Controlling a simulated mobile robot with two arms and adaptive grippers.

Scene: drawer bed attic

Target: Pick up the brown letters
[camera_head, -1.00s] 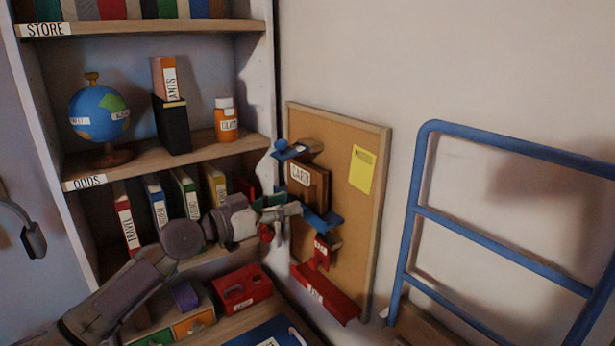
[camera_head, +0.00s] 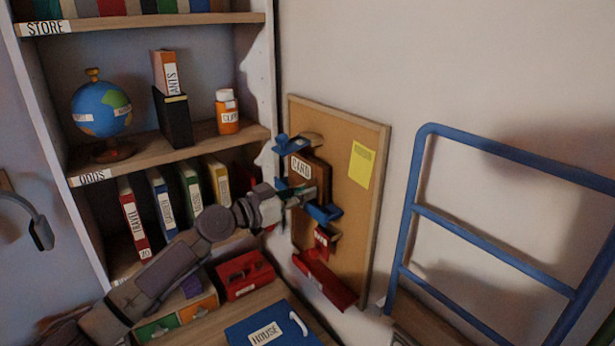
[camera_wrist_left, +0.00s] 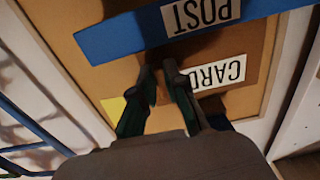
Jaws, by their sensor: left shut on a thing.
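The brown letters (camera_head: 322,177), with a white CARD label, stand in a blue holder (camera_head: 323,214) on the corkboard. My left gripper (camera_head: 303,194) reaches them from the left at their lower part and is shut on them. In the left wrist view the gripper (camera_wrist_left: 160,72) has its fingers close together beside the CARD label of the brown letters (camera_wrist_left: 222,73). The blue POST strip of the holder (camera_wrist_left: 120,38) crosses just beyond the fingertips. The exact contact is partly hidden. My right gripper is not in view.
The corkboard (camera_head: 366,222) carries a yellow note (camera_head: 361,166) and a red holder (camera_head: 324,281) low down. A bookshelf (camera_head: 145,162) stands close on the left, with a globe (camera_head: 102,109). A blue ladder frame (camera_head: 409,220) stands right. A blue HOUSE item (camera_head: 268,333) lies below.

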